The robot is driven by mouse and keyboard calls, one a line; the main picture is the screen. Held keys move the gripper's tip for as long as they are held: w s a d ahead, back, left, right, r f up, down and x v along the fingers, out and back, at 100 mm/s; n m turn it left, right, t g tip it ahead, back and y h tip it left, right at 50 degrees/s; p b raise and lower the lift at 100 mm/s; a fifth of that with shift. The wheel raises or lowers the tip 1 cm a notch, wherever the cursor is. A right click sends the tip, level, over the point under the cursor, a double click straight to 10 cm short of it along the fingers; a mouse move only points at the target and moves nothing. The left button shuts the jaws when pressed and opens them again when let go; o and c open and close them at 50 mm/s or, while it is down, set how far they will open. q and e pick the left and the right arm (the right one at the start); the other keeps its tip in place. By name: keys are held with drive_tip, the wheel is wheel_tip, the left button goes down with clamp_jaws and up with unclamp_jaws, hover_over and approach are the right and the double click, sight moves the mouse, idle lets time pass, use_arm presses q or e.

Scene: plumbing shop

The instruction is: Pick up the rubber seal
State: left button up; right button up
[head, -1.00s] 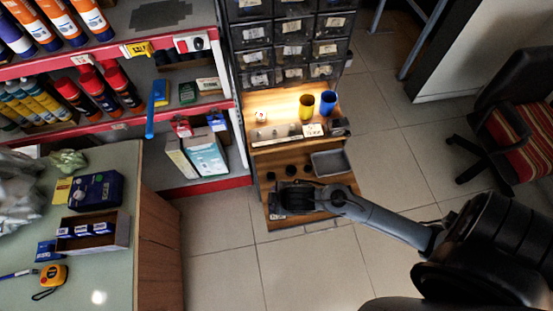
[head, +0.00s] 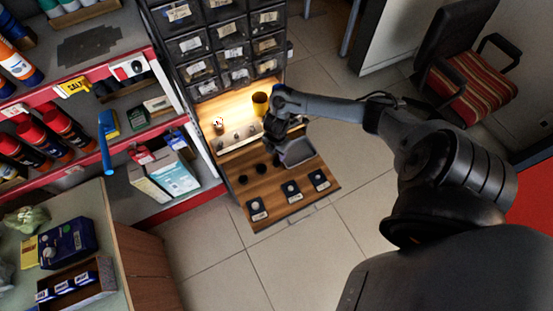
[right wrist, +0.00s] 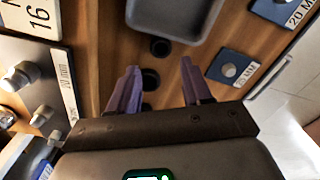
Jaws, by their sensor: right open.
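Small round black pieces, likely rubber seals, stand in a row on the wooden board; two show in the head view, the left one (head: 242,180) and the one beside it (head: 261,171). In the right wrist view, one black piece (right wrist: 160,47) is just beyond the fingertips, another (right wrist: 150,78) appears between the fingers, and a third is partly hidden near the gripper body. My right gripper (right wrist: 160,66) is open with nothing held, over the board; its arm also shows in the head view, with the fingertips (head: 272,138) hard to make out. My left gripper is not in view.
A grey tray (head: 296,152) lies beside the gripper. A labelled rail of fittings (head: 238,137) and a yellow cup (head: 261,104) are behind. Drawers rise at the back.

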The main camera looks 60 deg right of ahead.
sight(276, 161)
drive_tip(key=shift+f+b, duration=0.45)
drive_tip(key=shift+f, duration=1.05)
drive_tip(key=f, duration=0.1)
drive_tip(key=f+b, duration=0.1)
drive_tip(key=f, duration=0.2)
drive_tip(key=shift+a+b, duration=0.25)
drive_tip(key=shift+b, duration=0.15)
drive_tip(key=c, duration=0.8)
drive_tip(key=shift+r, duration=0.15)
